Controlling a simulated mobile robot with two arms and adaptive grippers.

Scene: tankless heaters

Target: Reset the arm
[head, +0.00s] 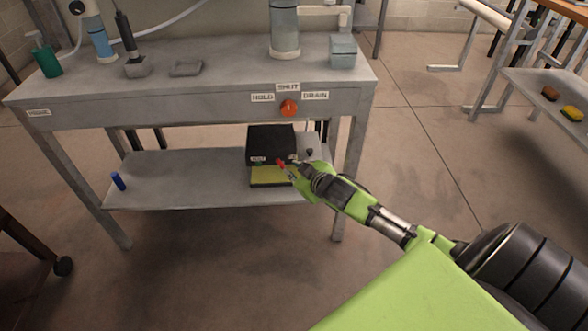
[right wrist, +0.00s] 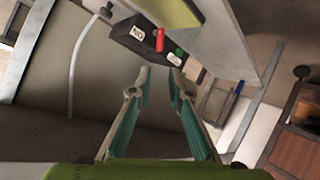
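My right arm comes in from the lower right in the head view, stretched out towards the table's lower shelf. Its gripper (head: 291,170) is in front of the right side of a black box (head: 270,138). In the right wrist view the two fingers (right wrist: 159,76) stand apart with nothing between them, so it is open. The box (right wrist: 128,34) is just beyond the tips, with a red lever (right wrist: 160,40) and a green button (right wrist: 179,53). I cannot tell whether a fingertip touches it. My left gripper is out of view.
The grey table (head: 200,108) stands over the lower shelf (head: 190,180); its front edge and right leg (head: 346,180) are close to my arm. A blue cylinder (head: 118,181) stands on the shelf.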

